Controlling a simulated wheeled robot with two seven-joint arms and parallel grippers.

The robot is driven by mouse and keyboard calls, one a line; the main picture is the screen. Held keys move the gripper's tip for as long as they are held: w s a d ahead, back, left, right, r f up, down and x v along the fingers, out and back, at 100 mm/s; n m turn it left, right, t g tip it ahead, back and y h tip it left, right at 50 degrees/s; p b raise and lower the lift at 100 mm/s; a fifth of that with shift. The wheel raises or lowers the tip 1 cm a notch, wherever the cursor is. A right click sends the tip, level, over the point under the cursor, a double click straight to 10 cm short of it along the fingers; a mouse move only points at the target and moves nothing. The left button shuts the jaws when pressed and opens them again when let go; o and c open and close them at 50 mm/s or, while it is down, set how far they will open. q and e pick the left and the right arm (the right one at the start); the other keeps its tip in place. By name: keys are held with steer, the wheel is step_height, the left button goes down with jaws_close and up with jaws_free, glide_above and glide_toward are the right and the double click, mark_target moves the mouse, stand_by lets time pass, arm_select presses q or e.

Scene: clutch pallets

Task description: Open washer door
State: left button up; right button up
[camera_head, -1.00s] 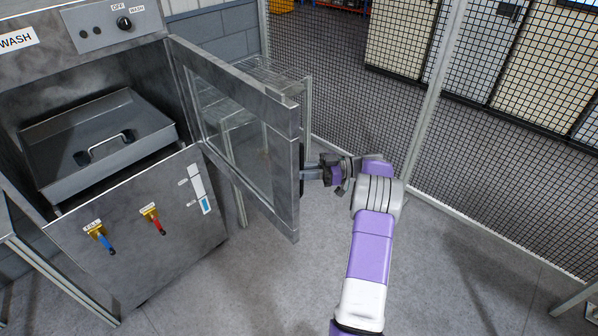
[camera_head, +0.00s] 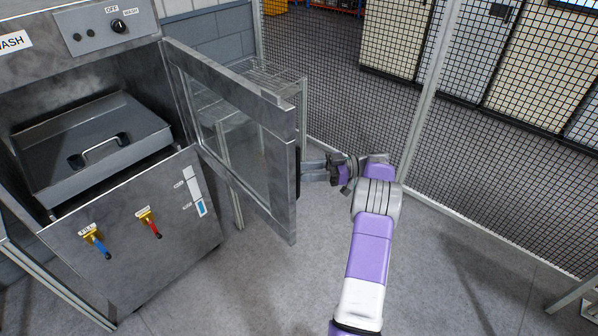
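The washer (camera_head: 130,235) stands at the left with its glass-windowed metal door (camera_head: 278,200) swung wide open to the right. The door stands out from the front, and the chamber is exposed. My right gripper (camera_head: 309,168) is at the outer face of the door near its free edge, beside the dark handle (camera_head: 298,177), which shows only as a thin strip. Its two fingers look spread apart, with the tips close to the handle; whether they touch it is hard to see. My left gripper is not in view.
A metal tray (camera_head: 60,184) with a handle sits inside the washer. Blue and red valve levers (camera_head: 150,224) are on the front panel below. A wire rack (camera_head: 270,72) stands behind the door. A mesh fence (camera_head: 480,170) bounds the right side. The grey floor between is clear.

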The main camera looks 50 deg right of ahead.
steer(key=v, duration=0.4)
steer(key=shift+s, duration=0.1)
stand_by(0.5)
